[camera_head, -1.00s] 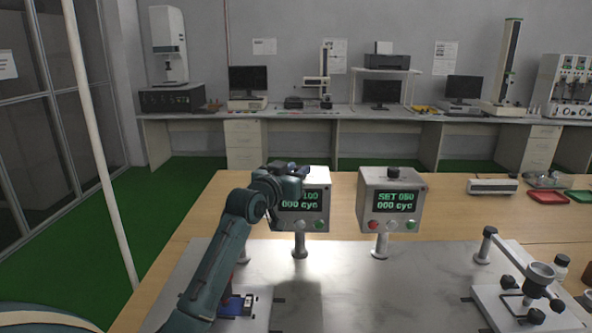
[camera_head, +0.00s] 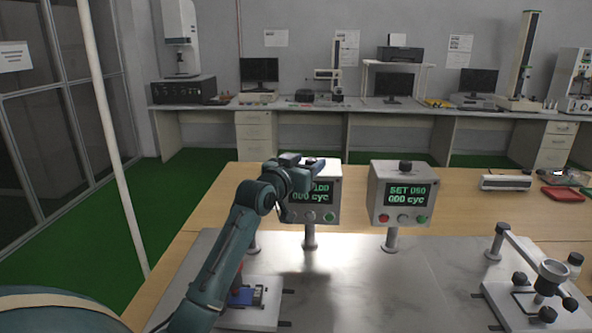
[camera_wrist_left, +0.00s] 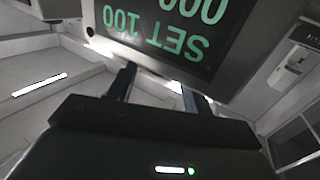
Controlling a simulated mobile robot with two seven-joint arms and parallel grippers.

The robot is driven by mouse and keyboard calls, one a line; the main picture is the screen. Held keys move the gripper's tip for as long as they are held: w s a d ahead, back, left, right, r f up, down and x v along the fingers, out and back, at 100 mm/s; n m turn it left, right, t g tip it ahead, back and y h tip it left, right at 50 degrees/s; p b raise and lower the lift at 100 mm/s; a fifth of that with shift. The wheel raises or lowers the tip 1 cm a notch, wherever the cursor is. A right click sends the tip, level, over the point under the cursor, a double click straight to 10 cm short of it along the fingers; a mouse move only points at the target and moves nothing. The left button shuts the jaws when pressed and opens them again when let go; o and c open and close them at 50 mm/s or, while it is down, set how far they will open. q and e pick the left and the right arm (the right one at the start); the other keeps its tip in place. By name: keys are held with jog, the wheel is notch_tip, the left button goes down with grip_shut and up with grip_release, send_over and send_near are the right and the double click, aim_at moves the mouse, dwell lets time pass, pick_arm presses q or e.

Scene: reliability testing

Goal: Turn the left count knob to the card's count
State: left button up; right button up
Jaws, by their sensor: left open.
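The left counter box (camera_head: 330,208) stands on a post, its green screen reading SET 100 and 000 cyc. The screen (camera_wrist_left: 165,30) also shows upside down in the left wrist view. My left gripper (camera_head: 314,166) is open at the top of this box; its fingers (camera_wrist_left: 160,90) are spread apart in the wrist view. The left knob is hidden behind the gripper, so I cannot tell whether they touch. The right counter box (camera_head: 375,205) reads SET and 000 cyc, with a black knob (camera_head: 405,166) on top. I cannot make out a count card. My right gripper is out of view.
A blue fixture (camera_head: 243,297) on a pale base sits under my left arm. A clamp rig (camera_head: 540,295) stands at the front right. Red tray (camera_head: 563,194) and a pale device (camera_head: 506,182) lie at the back right. The metal plate (camera_head: 370,285) is clear in the middle.

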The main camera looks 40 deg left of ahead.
pick_arm(q)
jog(key=s+b, duration=0.2)
jog(key=s, duration=1)
jog(key=shift+s+d, duration=0.4)
jog(key=shift+d, duration=0.05)
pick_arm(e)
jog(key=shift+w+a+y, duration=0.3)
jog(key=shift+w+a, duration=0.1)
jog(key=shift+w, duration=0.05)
